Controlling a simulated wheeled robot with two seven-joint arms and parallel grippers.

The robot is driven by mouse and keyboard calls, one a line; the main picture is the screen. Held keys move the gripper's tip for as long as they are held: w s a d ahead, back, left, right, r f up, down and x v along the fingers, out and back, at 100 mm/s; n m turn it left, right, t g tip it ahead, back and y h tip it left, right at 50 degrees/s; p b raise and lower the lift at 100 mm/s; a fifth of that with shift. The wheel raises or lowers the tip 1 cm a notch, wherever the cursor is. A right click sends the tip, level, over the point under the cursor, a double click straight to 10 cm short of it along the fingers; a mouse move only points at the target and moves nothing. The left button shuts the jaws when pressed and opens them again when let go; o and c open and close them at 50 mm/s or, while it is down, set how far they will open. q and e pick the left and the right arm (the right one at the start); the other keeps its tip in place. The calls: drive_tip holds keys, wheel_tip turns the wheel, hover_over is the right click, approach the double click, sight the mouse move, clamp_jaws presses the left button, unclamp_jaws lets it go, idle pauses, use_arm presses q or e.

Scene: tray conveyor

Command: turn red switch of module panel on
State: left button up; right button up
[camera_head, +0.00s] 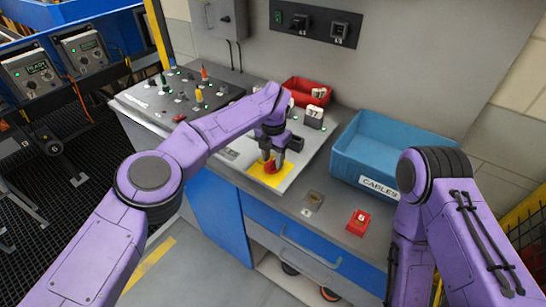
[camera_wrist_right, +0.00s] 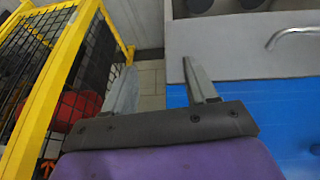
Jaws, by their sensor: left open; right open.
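A sloped grey control panel (camera_head: 150,101) with several small knobs and levers stands at the left of the bench; a small red switch (camera_head: 179,117) sits near its front edge. To its right, a red round knob (camera_head: 270,167) sits on a yellow plate (camera_head: 281,180). My left gripper (camera_head: 267,161) is open and points down right over this red knob, partly hiding it; I cannot tell whether the fingers touch it. My right gripper (camera_wrist_right: 157,65) is open and empty in the right wrist view, low in front of the blue cabinet. In the head view it is not visible.
A blue bin labelled CABLES (camera_head: 379,183), a red bin (camera_head: 307,91) and a small red box (camera_head: 358,222) are on the bench. The wrist view shows a yellow mesh fence (camera_wrist_right: 61,75) at left and a drawer handle (camera_wrist_right: 285,36) at right.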

sight(273, 160)
use_arm(q)
wheel_tip(273, 160, up, 5)
drive_tip(key=shift+w+r+b, duration=0.1)
drive_tip(key=shift+b, duration=0.65)
wheel_tip(273, 160, up, 5)
drive_tip(key=shift+r+p, duration=0.1)
drive_tip(key=shift+p, duration=0.3)
